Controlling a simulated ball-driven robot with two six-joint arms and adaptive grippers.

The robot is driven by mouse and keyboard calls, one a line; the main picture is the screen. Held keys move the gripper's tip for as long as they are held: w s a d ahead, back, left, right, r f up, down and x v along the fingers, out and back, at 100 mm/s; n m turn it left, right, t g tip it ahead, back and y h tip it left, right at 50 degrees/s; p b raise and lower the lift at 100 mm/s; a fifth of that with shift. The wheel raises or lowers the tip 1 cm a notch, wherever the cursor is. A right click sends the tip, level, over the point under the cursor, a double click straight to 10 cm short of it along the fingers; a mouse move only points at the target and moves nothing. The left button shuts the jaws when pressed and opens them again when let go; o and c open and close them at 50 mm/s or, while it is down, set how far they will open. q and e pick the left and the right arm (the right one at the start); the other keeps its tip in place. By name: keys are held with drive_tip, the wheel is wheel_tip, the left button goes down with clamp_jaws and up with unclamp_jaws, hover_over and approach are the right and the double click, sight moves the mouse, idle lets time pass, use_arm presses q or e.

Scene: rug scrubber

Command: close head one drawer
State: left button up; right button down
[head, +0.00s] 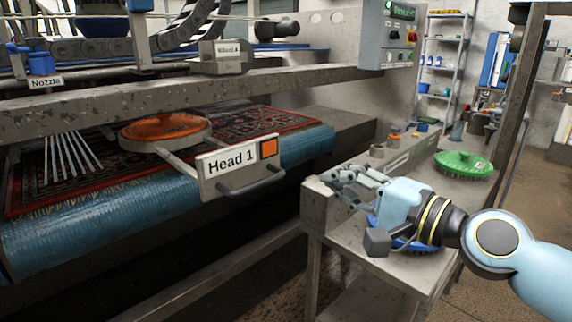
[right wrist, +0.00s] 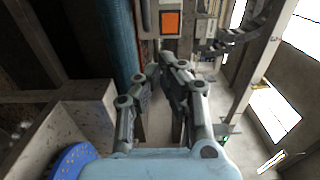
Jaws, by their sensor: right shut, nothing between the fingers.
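The Head 1 drawer (head: 220,176) stands pulled out from the machine on its rails in the head view. Its front plate bears the label "Head 1", an orange square and a dark bar handle (head: 252,182). A round orange head (head: 160,127) sits behind the plate, between the rails. My right gripper (head: 340,178) is shut and empty, to the right of the handle and apart from it, above the side table. In the right wrist view its fingers (right wrist: 167,68) point toward the orange square (right wrist: 171,22) of the drawer front. My left gripper is not in view.
A side table (head: 375,278) stands right of the drawer, under my right arm. It holds a green brush (head: 463,162) and a blue brush (head: 418,246). A blue roller (head: 90,235) and red rug (head: 268,122) lie left of and behind the drawer.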

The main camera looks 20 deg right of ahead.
approach(275, 155)
drive_tip(key=w, duration=0.2)
drive_tip(key=x, duration=0.4)
drive_tip(key=shift+a+r+p, duration=0.1)
drive_tip(key=shift+a+p, duration=0.25)
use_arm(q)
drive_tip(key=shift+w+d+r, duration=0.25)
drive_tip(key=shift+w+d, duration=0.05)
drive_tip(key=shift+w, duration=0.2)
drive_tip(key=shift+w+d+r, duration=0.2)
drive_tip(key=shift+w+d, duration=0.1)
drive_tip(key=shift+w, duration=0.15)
use_arm(e)
drive_tip(key=shift+w+a, duration=0.25)
drive_tip(key=shift+w, duration=0.3)
